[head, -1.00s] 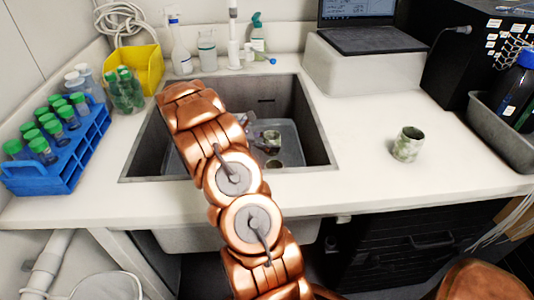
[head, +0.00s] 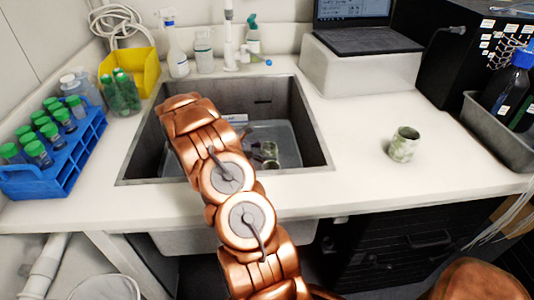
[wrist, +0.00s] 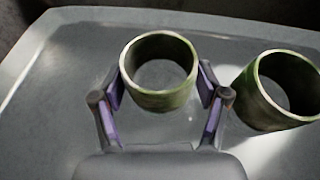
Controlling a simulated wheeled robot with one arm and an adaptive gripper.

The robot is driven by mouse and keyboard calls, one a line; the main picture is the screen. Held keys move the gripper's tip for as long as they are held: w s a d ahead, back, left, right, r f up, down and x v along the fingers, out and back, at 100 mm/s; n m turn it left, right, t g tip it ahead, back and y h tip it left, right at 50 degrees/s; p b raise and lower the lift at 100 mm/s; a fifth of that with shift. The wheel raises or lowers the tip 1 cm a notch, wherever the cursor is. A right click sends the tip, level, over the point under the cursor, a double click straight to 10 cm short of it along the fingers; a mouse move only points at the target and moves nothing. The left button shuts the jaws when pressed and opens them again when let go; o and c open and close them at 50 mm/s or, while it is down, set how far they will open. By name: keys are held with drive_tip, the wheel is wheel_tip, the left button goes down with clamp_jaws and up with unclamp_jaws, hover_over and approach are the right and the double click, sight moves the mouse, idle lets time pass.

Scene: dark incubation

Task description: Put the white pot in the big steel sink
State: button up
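In the wrist view, a pale pot (wrist: 160,98) with green marbling stands upright between the fingers of my gripper (wrist: 161,82). The fingers flank it and look spread slightly wider than the pot, so my gripper appears open. A similar pot (wrist: 262,112) stands just right of it. Both are in a grey tray (wrist: 60,110). In the head view, the two pots (head: 270,148) show inside the steel sink (head: 315,135), and my arm hides the gripper. A third white-and-green pot (head: 403,146) stands on the counter right of the sink.
A blue rack (head: 62,165) of green-capped tubes stands left of the sink, with a yellow bin (head: 140,65) behind. Bottles (head: 178,55) and a tap (head: 229,45) line the back. A laptop (head: 365,35) and a grey bin (head: 480,125) are at right.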

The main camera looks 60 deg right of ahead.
drive_tip(key=shift+o, duration=0.7)
drive_tip(key=shift+r, duration=0.1)
drive_tip(key=v, duration=0.7)
drive_tip(key=shift+w+a+r, duration=0.1)
drive_tip(key=shift+w+a, duration=0.05)
drive_tip(key=shift+r, duration=0.1)
